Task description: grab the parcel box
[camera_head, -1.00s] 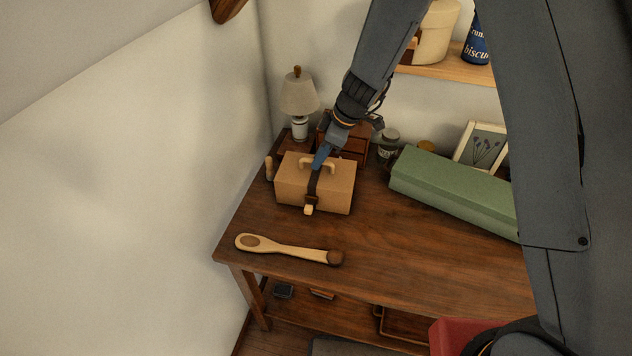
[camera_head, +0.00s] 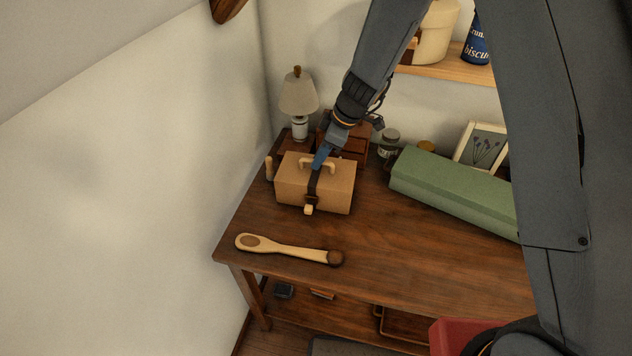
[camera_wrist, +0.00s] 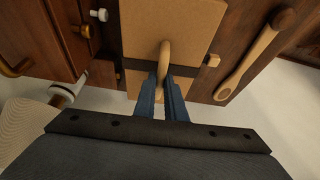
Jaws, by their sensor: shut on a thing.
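The parcel box (camera_head: 333,192) is a tan box with a dark strap, a pale clasp at its front and a pale handle on top. It sits on the wooden table (camera_head: 400,258) near its left end. My gripper (camera_head: 320,160) reaches down to the top of the box. In the wrist view the box (camera_wrist: 190,20) lies beyond my gripper (camera_wrist: 165,78). The blue fingers are shut on the box's handle (camera_wrist: 165,52). The fingertips partly hide the handle.
A wooden spoon-like tool (camera_head: 285,249) lies in front of the box. A lamp (camera_head: 299,100) stands behind it, close to the wall. A jar (camera_head: 388,143), a long green box (camera_head: 455,190) and a picture frame (camera_head: 482,146) stand to the right. The table's front middle is clear.

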